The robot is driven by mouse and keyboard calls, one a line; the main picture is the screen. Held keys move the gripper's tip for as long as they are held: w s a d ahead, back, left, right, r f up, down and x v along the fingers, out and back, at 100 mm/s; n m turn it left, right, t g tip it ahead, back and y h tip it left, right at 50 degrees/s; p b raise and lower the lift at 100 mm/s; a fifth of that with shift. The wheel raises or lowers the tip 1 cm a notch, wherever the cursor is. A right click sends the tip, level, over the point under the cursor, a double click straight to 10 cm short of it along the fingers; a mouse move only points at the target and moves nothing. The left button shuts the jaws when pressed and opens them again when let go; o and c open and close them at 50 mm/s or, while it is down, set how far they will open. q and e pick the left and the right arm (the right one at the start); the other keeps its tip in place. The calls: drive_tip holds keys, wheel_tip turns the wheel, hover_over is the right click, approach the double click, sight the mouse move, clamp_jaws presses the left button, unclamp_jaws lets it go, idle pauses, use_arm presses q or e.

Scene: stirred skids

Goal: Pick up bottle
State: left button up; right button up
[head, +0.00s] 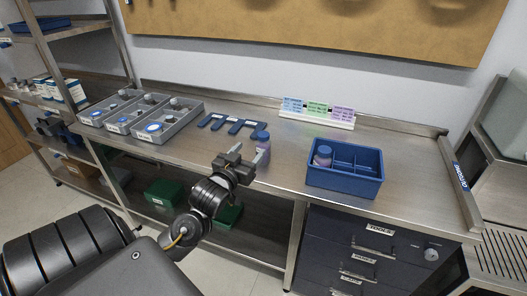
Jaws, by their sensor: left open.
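A small bottle (263,154) with a blue cap and pale purple body stands upright on the steel workbench. Part of its lower body is close behind my left gripper. A second similar bottle (323,160) stands in the left part of the blue divided crate (343,184). My left gripper (240,163) is open over the front of the bench, just left of the first bottle. I cannot tell whether it touches the bottle. My right gripper is not in view.
Grey trays (186,121) with round items stand at the back left of the bench. Blue flat brackets (232,124) lie behind the gripper. A stand with coloured cards (317,112) is at the back. The bench right of the crate is clear.

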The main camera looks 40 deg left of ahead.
sight(261, 139)
use_arm(q)
drive_tip(key=x, duration=0.4)
drive_tip(key=shift+w, duration=0.15)
drive_tip(key=shift+w+a+p, duration=0.1)
drive_tip(key=shift+w+p, duration=0.2)
drive_tip(key=shift+w, duration=0.15)
drive_tip(key=shift+w+a, duration=0.1)
drive_tip(key=shift+w, duration=0.1)
drive_tip(key=p+x, duration=0.1)
drive_tip(key=x, duration=0.2)
drive_tip(key=shift+w, duration=0.35)
drive_tip(key=shift+w+a+f, duration=0.1)
drive_tip(key=shift+w+a, duration=0.05)
drive_tip(key=shift+w, duration=0.35)
clamp_jaws()
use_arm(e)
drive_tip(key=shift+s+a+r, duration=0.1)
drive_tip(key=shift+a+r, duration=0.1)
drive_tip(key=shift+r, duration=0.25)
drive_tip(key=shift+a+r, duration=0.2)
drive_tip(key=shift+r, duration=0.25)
